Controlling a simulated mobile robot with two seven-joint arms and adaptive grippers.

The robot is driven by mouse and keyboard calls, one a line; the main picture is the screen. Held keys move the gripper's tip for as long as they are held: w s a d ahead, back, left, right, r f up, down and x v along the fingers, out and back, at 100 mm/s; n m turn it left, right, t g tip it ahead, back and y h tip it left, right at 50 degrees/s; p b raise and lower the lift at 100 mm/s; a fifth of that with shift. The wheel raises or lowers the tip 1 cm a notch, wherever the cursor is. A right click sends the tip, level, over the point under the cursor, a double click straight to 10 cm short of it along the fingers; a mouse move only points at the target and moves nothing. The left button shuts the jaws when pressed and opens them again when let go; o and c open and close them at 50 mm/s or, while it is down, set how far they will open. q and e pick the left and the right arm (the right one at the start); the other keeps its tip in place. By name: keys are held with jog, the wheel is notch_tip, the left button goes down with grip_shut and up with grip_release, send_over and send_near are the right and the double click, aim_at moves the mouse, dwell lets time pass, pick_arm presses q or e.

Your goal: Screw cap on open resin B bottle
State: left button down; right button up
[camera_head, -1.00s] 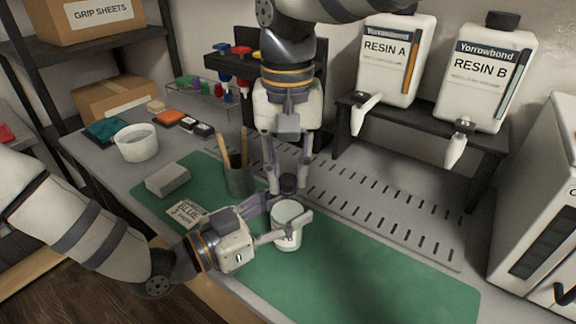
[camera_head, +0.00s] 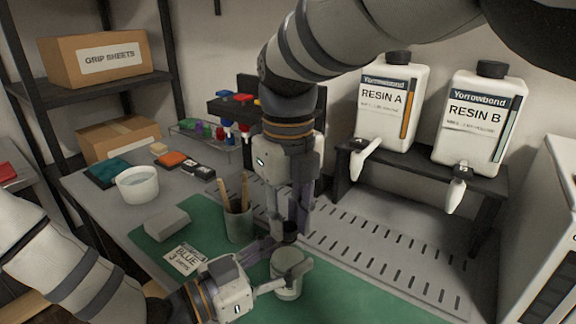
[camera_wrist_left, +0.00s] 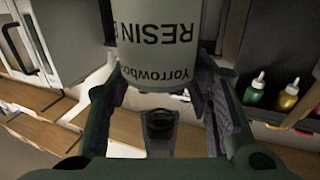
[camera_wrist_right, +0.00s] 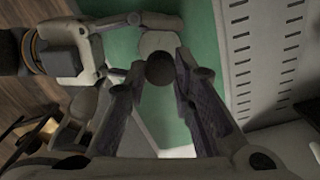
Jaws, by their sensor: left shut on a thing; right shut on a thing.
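A white bottle (camera_head: 288,283) stands upright above the green mat, and my left gripper (camera_head: 285,262) is shut around it. In the left wrist view the bottle (camera_wrist_left: 155,45) appears upside down, with "Yorrowbond" and "RESIN B" on its label. My right gripper (camera_head: 291,222) points down from above, shut on a small black cap (camera_head: 289,231). In the right wrist view the cap (camera_wrist_right: 160,72) sits between the fingertips, over part of the bottle's top (camera_wrist_right: 158,45). The bottle's opening is hidden.
Large jugs of resin A (camera_head: 385,105) and resin B (camera_head: 480,120) stand on a black stand (camera_head: 415,182) at the back right. A tool cup (camera_head: 239,224), grey block (camera_head: 166,224) and "BLUE" card (camera_head: 186,259) lie left of my grippers. The mat's right part (camera_head: 350,300) is clear.

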jog(key=o, duration=0.7)
jog(key=shift+r, duration=2.3)
jog(key=shift+c, duration=0.5)
